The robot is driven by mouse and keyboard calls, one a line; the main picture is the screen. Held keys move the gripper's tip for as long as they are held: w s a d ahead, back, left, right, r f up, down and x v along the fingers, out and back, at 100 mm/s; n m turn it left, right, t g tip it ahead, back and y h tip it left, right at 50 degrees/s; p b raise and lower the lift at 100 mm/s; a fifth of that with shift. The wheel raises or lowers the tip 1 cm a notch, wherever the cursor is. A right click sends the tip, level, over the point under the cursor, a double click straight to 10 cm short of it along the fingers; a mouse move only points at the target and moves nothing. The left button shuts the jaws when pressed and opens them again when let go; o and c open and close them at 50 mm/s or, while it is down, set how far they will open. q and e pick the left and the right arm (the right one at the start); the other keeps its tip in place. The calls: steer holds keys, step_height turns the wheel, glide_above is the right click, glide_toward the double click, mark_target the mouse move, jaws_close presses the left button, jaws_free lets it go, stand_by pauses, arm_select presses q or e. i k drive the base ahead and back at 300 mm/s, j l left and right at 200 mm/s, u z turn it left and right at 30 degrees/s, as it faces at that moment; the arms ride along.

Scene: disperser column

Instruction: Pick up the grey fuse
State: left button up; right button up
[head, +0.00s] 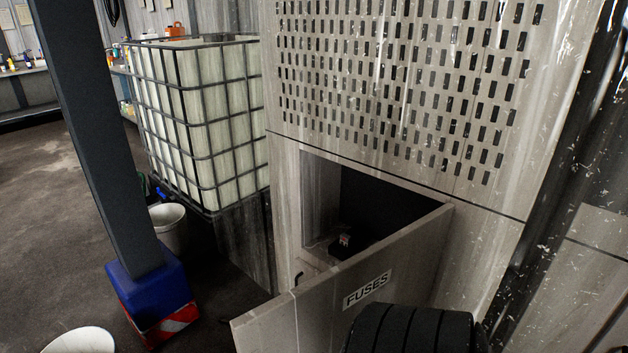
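I cannot make out a grey fuse for certain. A small object with a light and reddish part (345,240) sits on a dark base inside the open compartment of the tall metal column; it is too small to tell what it is. The compartment door (340,303), labelled FUSES, stands open towards me and hides the lower front of the compartment. The inside is dark towards the right. Neither of my grippers is in view.
A caged white tank (200,110) stands left of the column (400,170). A dark post with a blue, red-and-white base (152,298) is at left. Buckets (168,227) stand on the floor. A ribbed black rounded part (410,328) is at the bottom, before the door.

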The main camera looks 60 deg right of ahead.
mark_target(345, 241)
steer(key=i+j+z, duration=0.35)
steer(key=i+j, duration=0.3)
steer(key=j, duration=0.15)
steer(key=i+l+z, duration=0.1)
steer(key=z, duration=0.3)
steer(key=i+z, duration=0.5)
steer(key=z, duration=0.3)
steer(key=i+j+z, duration=0.15)
steer(key=z, duration=0.25)
steer(key=i+z, duration=0.2)
steer(key=z, duration=0.3)
steer(key=i+j+z, duration=0.15)
steer(key=z, duration=0.3)
steer(key=i+j+z, duration=0.2)
steer(key=z, duration=0.3)
steer(key=i+j+z, duration=0.2)
steer(key=z, duration=0.25)
steer(key=i+j+z, duration=0.1)
steer(key=j+z, duration=0.25)
steer(key=z, duration=0.15)
